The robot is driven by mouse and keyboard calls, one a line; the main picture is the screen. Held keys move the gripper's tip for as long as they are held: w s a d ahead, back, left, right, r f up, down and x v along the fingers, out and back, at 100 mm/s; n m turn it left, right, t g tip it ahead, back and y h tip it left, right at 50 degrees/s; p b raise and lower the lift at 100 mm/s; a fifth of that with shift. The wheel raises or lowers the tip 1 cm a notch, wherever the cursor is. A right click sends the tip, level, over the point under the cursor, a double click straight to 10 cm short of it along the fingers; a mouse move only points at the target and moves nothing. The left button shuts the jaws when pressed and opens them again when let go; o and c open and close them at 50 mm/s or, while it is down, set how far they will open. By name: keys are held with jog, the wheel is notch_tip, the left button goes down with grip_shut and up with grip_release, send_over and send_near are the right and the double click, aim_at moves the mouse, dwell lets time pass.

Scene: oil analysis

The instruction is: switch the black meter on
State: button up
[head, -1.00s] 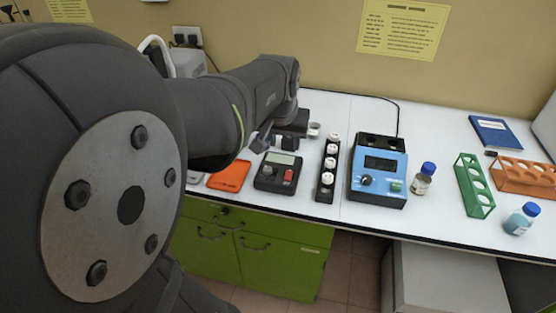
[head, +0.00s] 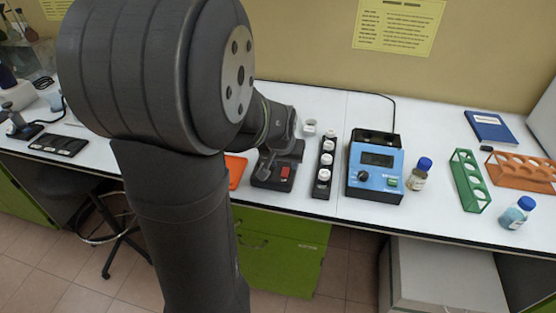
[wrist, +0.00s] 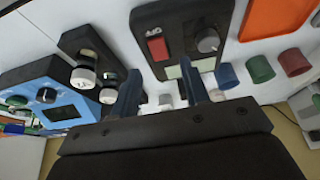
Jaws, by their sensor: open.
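The black meter (head: 272,181) lies on the white bench in the head view, partly hidden by my arm. Its red switch (head: 285,171) shows at its front right. In the wrist view the meter (wrist: 178,25) shows its red switch (wrist: 158,47), a round dark knob (wrist: 207,40), and a pale display partly behind a finger. My gripper (wrist: 163,90) is open and empty, its two blue-grey fingers apart over the display end of the meter. In the head view my gripper is hard to make out against the meter's back. Contact with the meter cannot be told.
A black rack (head: 323,186) with white-capped vials stands right of the meter, then a blue device (head: 374,184). An orange tray (head: 236,168) lies on the left. In the wrist view, blue (wrist: 227,76), green (wrist: 260,69) and red (wrist: 294,62) cylinders stand near the gripper.

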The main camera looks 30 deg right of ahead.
aim_at(285, 170)
jog(key=shift+x, duration=1.9)
